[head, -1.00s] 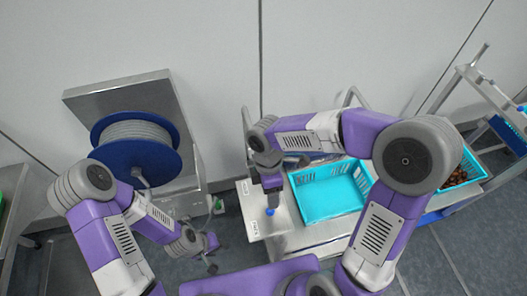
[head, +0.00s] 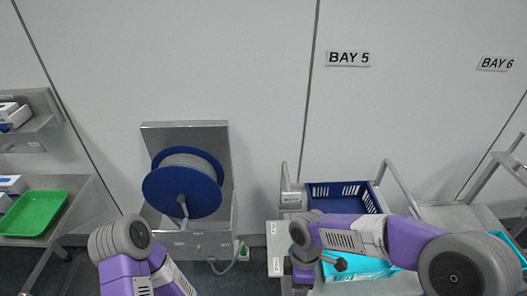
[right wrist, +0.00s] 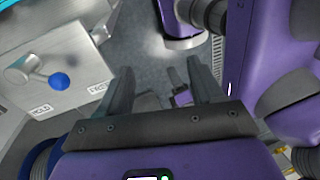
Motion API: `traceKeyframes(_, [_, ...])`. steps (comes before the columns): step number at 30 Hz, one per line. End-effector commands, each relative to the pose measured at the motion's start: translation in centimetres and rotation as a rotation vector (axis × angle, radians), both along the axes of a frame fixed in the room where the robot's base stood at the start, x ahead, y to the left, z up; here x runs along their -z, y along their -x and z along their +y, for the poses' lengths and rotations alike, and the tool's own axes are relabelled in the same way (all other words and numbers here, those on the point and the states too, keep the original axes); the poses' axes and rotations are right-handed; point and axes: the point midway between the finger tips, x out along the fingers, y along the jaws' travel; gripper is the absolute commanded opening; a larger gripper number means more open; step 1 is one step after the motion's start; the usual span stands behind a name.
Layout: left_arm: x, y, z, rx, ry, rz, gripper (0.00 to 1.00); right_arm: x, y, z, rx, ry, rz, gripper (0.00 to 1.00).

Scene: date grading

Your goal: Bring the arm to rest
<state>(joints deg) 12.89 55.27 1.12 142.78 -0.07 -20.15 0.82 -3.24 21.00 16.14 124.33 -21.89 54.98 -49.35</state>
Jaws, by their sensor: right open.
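My right arm (head: 365,235) reaches in from the lower right in the head view, its forearm passing over a cyan crate (head: 358,271). Its gripper (right wrist: 160,88) shows in the right wrist view with two dark fingers spread apart and nothing between them. A lever with a blue knob (right wrist: 58,81) stands on a metal plate to the left of the fingers, apart from them. My left arm (head: 135,255) is at the lower left of the head view. Its gripper lies outside that frame.
A blue cable reel (head: 182,190) stands by the wall. A navy crate (head: 312,199) is behind the cyan one on the trolley. A green tray (head: 35,213) lies on a bench at the left. The wall above is clear, with a BAY 5 sign (head: 348,59).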

Motion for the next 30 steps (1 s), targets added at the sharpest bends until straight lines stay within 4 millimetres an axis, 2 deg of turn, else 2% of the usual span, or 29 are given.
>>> traceKeyframes(10, [0.0,-0.1,0.0,0.0,0.0,-0.002,0.43,7.9,0.6,2.0,0.431,-0.122,0.073,0.66])
traceKeyframes(16, [0.0,-0.1,0.0,0.0,0.0,-0.001,0.43,14.6,1.9,2.6,0.893,-0.166,0.148,0.66])
traceKeyframes(21, [0.0,-0.1,0.0,-0.001,0.0,-0.002,0.43,19.9,3.7,1.6,1.338,-0.15,0.188,0.66])
traceKeyframes(26, [0.0,-0.1,0.0,-0.001,0.0,-0.002,0.43,23.9,6.1,-0.5,1.711,-0.093,0.184,0.66])
traceKeyframes(30, [4.0,-0.1,0.0,0.0,0.0,-0.001,0.43,27.8,5.6,-0.6,1.733,-0.102,0.169,0.66])
